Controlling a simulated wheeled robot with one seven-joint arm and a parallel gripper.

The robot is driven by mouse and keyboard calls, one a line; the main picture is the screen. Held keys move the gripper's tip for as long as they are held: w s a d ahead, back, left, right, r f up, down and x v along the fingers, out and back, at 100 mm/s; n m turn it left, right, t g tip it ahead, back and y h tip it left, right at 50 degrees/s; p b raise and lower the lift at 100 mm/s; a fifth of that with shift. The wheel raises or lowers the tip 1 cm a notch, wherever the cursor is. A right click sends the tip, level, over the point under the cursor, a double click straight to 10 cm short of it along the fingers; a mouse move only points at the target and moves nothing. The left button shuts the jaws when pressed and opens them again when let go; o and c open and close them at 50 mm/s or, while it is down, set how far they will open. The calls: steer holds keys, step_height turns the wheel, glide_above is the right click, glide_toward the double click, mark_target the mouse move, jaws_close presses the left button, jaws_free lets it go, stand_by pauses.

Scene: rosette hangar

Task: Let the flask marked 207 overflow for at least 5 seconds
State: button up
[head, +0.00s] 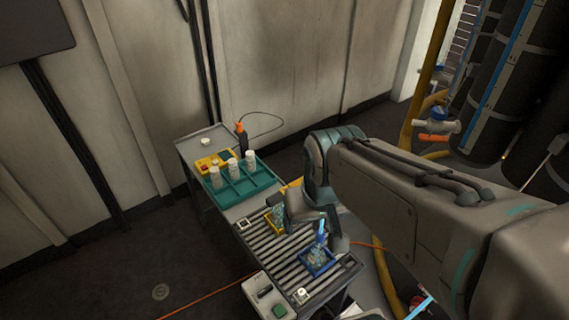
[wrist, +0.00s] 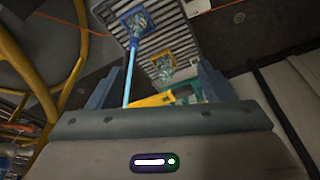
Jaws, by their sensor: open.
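A clear flask (head: 317,258) stands in a blue square tray (head: 331,265) on the slatted bench top; it also shows in the wrist view (wrist: 137,20). A second clear flask (wrist: 164,71) stands in a yellow tray (wrist: 155,60). No marking is readable on either, so I cannot tell which is 207. A bright light-blue streak (wrist: 129,75) runs in line with the blue-tray flask; I cannot tell whether it is liquid or a rod. My gripper (wrist: 157,80) is open over the bench, with a yellow bar-like part (wrist: 160,98) between its fingers, not visibly gripped.
A teal rack (head: 240,184) with several white bottles (head: 232,166) stands behind the slats, beside a yellow box with a red button (head: 213,162). A control box (head: 264,296) with a green button is at the bench's front. Dark cylinders (head: 490,100) and yellow pipes (head: 424,80) stand right.

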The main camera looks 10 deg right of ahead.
stand_by(0.4)
jaws_close()
stand_by(1.6)
